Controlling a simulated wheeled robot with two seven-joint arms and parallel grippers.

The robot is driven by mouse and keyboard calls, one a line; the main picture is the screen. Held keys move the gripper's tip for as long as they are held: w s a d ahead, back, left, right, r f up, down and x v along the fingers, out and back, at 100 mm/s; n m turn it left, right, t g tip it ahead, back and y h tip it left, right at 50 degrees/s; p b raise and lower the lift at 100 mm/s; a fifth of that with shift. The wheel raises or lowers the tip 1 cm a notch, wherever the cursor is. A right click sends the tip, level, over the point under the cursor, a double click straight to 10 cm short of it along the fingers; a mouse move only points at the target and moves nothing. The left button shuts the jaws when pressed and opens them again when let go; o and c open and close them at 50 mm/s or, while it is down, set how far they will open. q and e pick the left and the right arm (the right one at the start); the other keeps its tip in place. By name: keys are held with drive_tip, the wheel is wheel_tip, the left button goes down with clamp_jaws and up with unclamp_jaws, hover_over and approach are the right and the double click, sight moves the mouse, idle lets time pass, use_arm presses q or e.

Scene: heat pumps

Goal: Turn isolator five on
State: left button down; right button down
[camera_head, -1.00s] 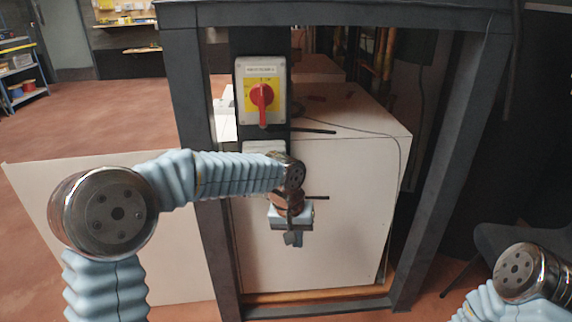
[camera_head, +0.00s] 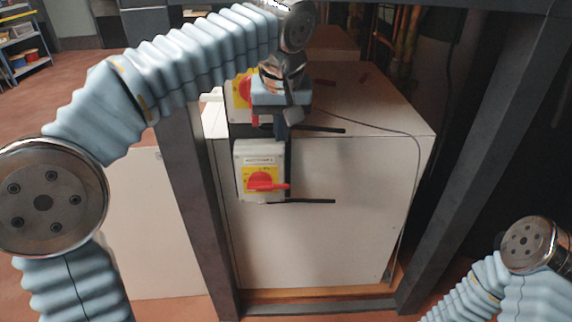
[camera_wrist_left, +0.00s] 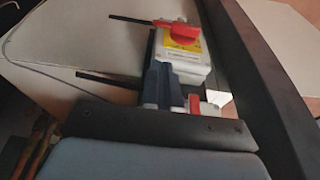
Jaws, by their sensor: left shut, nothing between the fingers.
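Two grey isolator boxes with yellow plates and red rotary handles sit one above the other on a dark post. The upper isolator (camera_head: 237,104) is partly hidden behind my left gripper (camera_head: 281,128); part of its red handle shows. The lower isolator (camera_head: 248,160) is in plain view, its red handle lying horizontal and pointing right. The labels are too small to read surely. My left gripper is shut and empty, in front of the upper isolator. In the left wrist view, the lower isolator (camera_wrist_left: 186,62) appears beyond the fingers (camera_wrist_left: 163,84), and a red part shows beside them. Contact cannot be told.
A large white cabinet (camera_head: 330,225) stands behind the post, with a dark frame (camera_head: 205,190) around it. Dark rods stick out right of the isolators. My right arm's link shows at lower right. A blue shelf (camera_head: 25,50) stands far left.

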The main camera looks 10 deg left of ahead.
use_arm(q)
drive_tip(key=b, duration=0.2)
approach(268, 185)
drive_tip(key=w+f, duration=0.1)
drive_tip(key=w+d+f, duration=0.1)
drive_tip(key=f, duration=0.1)
drive_tip(key=w+d+f, duration=0.1)
drive_tip(key=shift+w+d+f, duration=0.1)
drive_tip(key=shift+d+f, duration=0.1)
drive_tip(key=shift+f, duration=1.05)
